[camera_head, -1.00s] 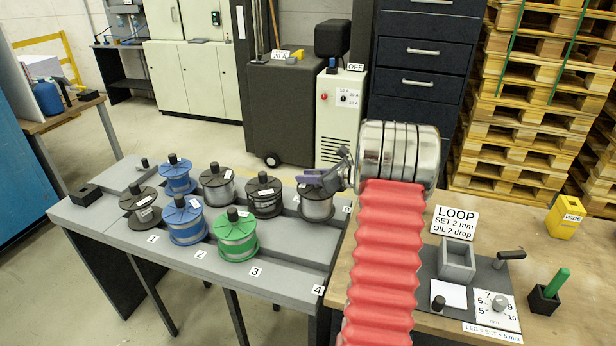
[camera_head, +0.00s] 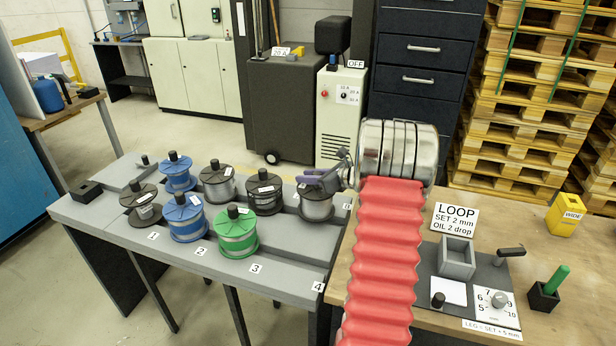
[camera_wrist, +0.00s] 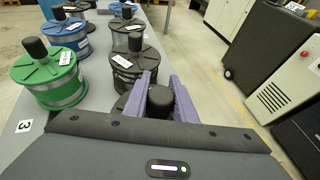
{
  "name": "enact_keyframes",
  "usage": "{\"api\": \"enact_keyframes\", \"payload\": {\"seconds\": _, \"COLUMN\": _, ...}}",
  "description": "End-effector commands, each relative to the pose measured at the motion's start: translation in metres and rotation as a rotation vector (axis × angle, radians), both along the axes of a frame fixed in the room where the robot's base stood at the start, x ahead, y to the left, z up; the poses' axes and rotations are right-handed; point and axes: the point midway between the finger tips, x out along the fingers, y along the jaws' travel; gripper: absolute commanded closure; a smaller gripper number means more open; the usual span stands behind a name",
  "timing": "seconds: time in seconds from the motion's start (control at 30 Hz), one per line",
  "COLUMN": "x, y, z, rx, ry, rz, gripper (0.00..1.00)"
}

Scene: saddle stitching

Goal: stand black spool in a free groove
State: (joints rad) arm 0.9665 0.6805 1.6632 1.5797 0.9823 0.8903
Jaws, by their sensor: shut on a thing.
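A black spool (camera_head: 316,208) with a dark top flange and silver-grey winding is at the right end of the back row on the grey rack (camera_head: 285,282). My gripper (camera_head: 322,180) has its purple fingers shut on the spool's top knob. The knob (camera_wrist: 160,100) shows between the fingers in the wrist view, where my wrist hides most of the spool below. The spool looks upright; I cannot tell whether its base touches the rack. The front place by label 4 (camera_head: 318,287) looks empty.
A green spool (camera_head: 237,235), a blue spool (camera_head: 186,220) and a dark grey spool (camera_head: 141,207) stand in the front row. Another black-flanged spool (camera_head: 264,195) stands just left of the held one. The wooden bench (camera_head: 450,325) lies to the right.

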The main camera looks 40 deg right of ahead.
Motion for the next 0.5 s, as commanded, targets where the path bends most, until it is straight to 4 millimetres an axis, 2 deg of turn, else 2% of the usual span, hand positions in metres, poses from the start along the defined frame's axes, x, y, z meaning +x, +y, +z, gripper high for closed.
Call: {"api": "enact_keyframes", "payload": {"seconds": 0.5, "x": 0.0010, "y": -0.0009, "z": -0.0027, "rx": -0.004, "ry": -0.007, "rz": 0.000, "gripper": 1.00}}
